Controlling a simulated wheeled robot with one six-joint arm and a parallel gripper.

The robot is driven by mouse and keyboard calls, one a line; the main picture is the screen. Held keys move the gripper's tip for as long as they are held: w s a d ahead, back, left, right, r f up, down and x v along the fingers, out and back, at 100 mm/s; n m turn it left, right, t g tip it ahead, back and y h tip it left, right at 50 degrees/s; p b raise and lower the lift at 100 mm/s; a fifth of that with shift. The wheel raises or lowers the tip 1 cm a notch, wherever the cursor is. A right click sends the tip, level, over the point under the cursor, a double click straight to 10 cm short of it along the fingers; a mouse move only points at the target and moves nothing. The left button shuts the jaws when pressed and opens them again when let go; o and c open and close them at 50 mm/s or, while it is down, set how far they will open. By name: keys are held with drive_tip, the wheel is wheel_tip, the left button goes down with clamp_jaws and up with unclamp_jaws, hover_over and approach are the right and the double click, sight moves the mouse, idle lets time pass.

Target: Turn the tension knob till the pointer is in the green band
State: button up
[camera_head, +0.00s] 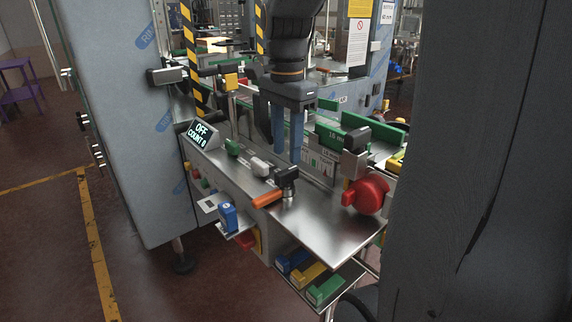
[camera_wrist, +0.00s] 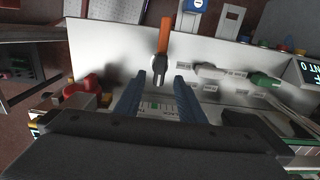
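My gripper (camera_head: 287,158) points down over the steel worktop, its two blue fingers apart with nothing held between them. It is also seen in the wrist view (camera_wrist: 160,78). A red round knob (camera_head: 367,192) sits on a block at the right of the worktop, to the right of my gripper; red also shows at left in the wrist view (camera_wrist: 84,86). A white scale plate with green marks (camera_head: 319,163) stands behind; a scale with a green part (camera_wrist: 157,107) shows between my fingers. I cannot make out its pointer. Which part is the tension knob is not labelled legibly.
An orange-handled lever (camera_head: 267,199) on a dark pivot lies just below my fingertips. A display (camera_head: 201,132) reads OFF, COUNT 0. A tray of coloured blocks (camera_head: 325,289) hangs below. The worktop's front right is bare.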

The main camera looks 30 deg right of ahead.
sight(287, 170)
drive_tip(key=shift+f, duration=2.35)
clamp_jaws()
